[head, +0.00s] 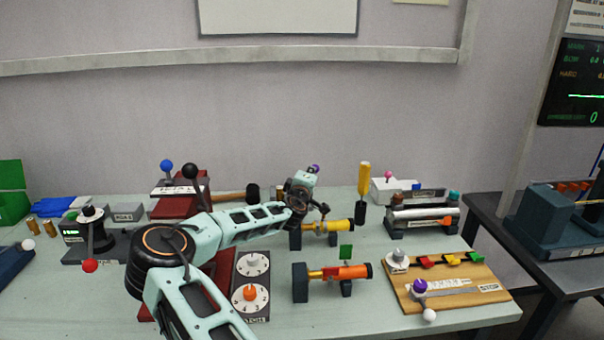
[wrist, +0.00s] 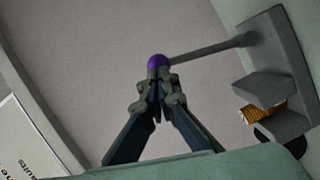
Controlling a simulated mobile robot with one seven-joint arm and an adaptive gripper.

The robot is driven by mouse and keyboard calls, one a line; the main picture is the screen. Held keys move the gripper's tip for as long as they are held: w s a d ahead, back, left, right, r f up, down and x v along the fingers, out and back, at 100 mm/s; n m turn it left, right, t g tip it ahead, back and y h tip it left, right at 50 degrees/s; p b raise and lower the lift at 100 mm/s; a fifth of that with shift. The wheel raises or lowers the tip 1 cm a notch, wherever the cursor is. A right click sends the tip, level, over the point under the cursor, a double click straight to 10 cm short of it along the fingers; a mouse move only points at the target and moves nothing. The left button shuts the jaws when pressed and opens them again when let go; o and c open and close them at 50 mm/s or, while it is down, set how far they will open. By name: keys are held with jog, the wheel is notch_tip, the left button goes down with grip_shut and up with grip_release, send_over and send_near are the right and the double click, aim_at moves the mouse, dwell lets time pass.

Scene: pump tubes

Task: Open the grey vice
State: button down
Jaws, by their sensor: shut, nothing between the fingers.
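The grey vice shows at the right of the wrist view, with a grey body (wrist: 283,65) and two grey jaw blocks. A ribbed gold piece (wrist: 262,115) sits by the jaws. A grey lever (wrist: 208,51) runs left from the body to a purple ball (wrist: 158,61). My gripper (wrist: 157,82) is shut and empty, its fingertips right at the ball; I cannot tell whether they touch it. In the head view the purple ball (head: 315,168) shows just above my gripper (head: 303,184), and my arm hides most or all of the vice.
A yellow cylinder on a stand (head: 335,226) is just below my gripper, and an orange cylinder (head: 345,272) nearer. A yellow-handled tool (head: 363,185) stands to the right. A wooden board (head: 455,285) with a purple-knobbed slider lies front right. A black mallet head (head: 253,193) is left.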

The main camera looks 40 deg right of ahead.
jog(key=shift+s+d+f+m+y, duration=0.25)
jog(key=shift+s+d+m, duration=0.2)
jog(key=shift+d+m, duration=0.25)
jog(key=shift+s+d+f+m+y, duration=0.2)
jog(key=shift+s+d+m, duration=0.2)
jog(key=shift+d+m, duration=0.3)
jog(key=shift+s+d+f+m+y, duration=0.15)
jog(key=shift+s+d+m+y, duration=0.1)
jog(key=shift+s+d+m, duration=0.3)
jog(key=shift+w+d, duration=0.1)
jog(key=shift+d, duration=0.05)
